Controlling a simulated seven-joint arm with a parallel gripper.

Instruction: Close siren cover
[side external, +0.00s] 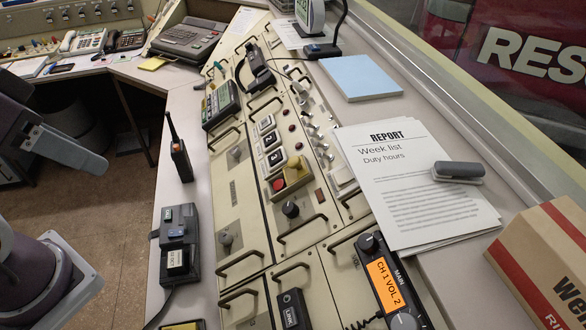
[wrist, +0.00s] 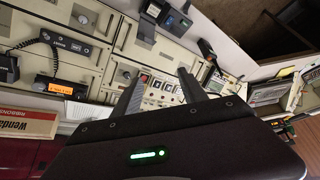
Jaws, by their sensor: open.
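The siren cover (side external: 297,170) is a small yellow cover on the sloping console panel in the side external view. It stands raised, and a red button (side external: 278,184) shows uncovered in front of it. My gripper (side external: 72,150) is at the left edge of that view, well apart from the cover, over the floor side. In the wrist view my gripper (wrist: 160,75) has its two grey fingers spread, with nothing between them. The console lies beyond them. I cannot make out the cover clearly in the wrist view; the left finger may hide it.
Numbered buttons (side external: 269,140), metal handles and knobs cover the panel. A walkie-talkie (side external: 180,158) with an upright antenna and a dark device (side external: 178,250) stand along the near edge. Papers (side external: 410,190), a stapler (side external: 458,171) and a cardboard box (side external: 540,260) lie on the far side.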

